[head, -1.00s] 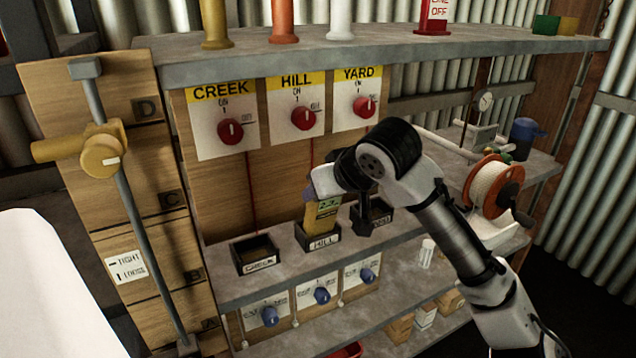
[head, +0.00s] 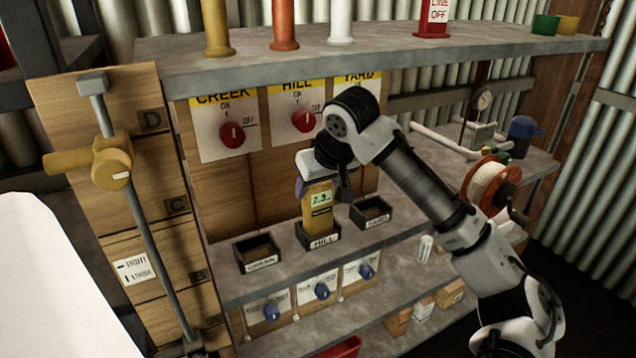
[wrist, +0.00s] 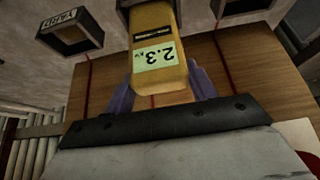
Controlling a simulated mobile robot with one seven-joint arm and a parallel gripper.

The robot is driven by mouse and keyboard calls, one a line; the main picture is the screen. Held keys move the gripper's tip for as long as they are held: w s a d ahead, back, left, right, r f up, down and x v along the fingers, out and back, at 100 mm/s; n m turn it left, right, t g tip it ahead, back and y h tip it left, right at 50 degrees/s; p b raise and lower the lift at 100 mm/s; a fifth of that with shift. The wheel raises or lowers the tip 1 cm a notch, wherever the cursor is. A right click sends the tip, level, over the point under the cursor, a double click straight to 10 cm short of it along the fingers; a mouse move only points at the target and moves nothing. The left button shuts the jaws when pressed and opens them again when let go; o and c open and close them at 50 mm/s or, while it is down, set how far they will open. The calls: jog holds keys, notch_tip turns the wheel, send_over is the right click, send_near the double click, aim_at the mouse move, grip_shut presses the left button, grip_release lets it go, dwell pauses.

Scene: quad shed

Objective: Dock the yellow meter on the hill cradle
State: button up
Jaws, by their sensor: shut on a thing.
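The yellow meter (head: 319,215) stands roughly upright with its lower end at the hill cradle (head: 322,241), a dark open box labelled HILL on the middle shelf. The cradle's front wall hides the meter's foot, so I cannot tell whether it rests on the bottom. My gripper (head: 313,187) is shut on the meter's upper part from above. In the wrist view the purple fingers (wrist: 160,90) sit on both sides of the meter (wrist: 155,50), whose screen reads 2.3. The cradle's edge shows dark around its far end.
The creek cradle (head: 257,254) to the left and the yard cradle (head: 372,212) to the right look empty. Red knobs (head: 232,135) are on the panel behind, blue knobs (head: 322,291) below.

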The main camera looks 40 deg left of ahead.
jog(key=o, duration=1.5)
jog(key=shift+f, duration=0.1)
jog(key=shift+r, duration=0.25)
jog(key=v, duration=1.2)
jog(key=shift+w, duration=0.1)
